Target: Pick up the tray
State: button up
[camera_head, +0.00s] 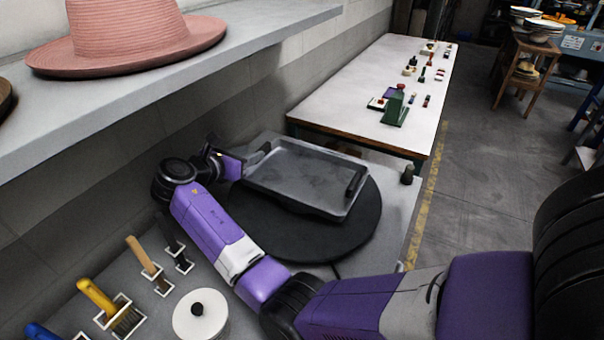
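The tray (300,177) is grey and rectangular with raised edges and a dark handle at its right end. It lies on a round black plate (310,238) on the grey bench. My gripper (262,154) is at the tray's left end, by the rim. Its fingers are small in view and partly hidden by my wrist, so I cannot tell whether they are open or closed on the tray's left end.
Several brushes, one with a yellow handle (97,296), lie in white frames at the front left, near a round white lidded thing (200,317). A shelf (262,28) with a pink hat (126,36) overhangs the left. A long white table (375,75) stands behind.

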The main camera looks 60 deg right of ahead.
aim_at(262, 148)
jog(key=shift+p+x, duration=0.6)
jog(key=shift+x, duration=2.35)
jog(key=shift+s+f, duration=0.1)
jog(key=shift+s, duration=0.1)
jog(key=shift+c, duration=0.2)
grip_shut()
